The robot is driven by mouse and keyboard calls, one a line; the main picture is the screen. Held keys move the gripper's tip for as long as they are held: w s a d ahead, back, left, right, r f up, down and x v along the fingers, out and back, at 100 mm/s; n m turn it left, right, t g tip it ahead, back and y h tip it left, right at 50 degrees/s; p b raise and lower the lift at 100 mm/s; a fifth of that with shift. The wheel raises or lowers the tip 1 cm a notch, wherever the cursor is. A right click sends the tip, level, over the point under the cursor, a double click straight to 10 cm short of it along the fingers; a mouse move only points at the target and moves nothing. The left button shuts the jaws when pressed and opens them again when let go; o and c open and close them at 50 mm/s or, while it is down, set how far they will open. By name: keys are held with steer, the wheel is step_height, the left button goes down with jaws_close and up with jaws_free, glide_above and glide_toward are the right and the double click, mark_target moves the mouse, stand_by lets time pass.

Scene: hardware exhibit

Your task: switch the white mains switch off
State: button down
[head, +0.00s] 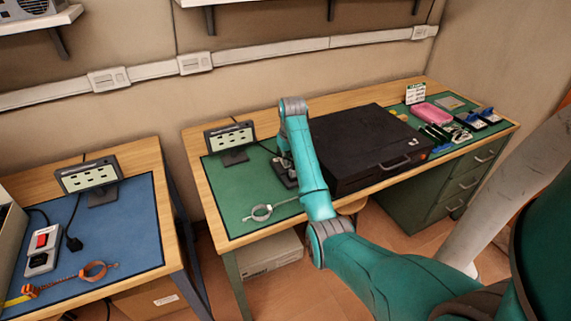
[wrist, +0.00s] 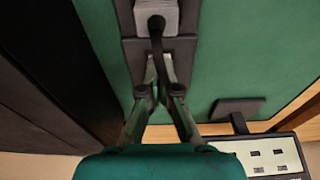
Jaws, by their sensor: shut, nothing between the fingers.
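My gripper (wrist: 157,70) is shut and empty in the wrist view, its fingertips over a dark unit (wrist: 180,50) on the green mat. A light grey block (wrist: 157,18) sits on that unit, with a black cable or lever running from it towards the fingertips. Contact cannot be told. In the head view the unit (head: 283,168) is partly hidden by my arm. On the blue mat at far left lies a pale switch box (head: 42,262) with a red rocker (head: 42,240). I cannot tell the rocker's position, nor clearly which unit is the white mains switch.
A large black case (head: 362,140) stands right of the unit. A display panel (head: 230,137) stands behind it on the green mat (head: 232,205). Another display (head: 90,177) stands on the left bench.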

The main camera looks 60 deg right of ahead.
steer(key=shift+r, duration=3.4)
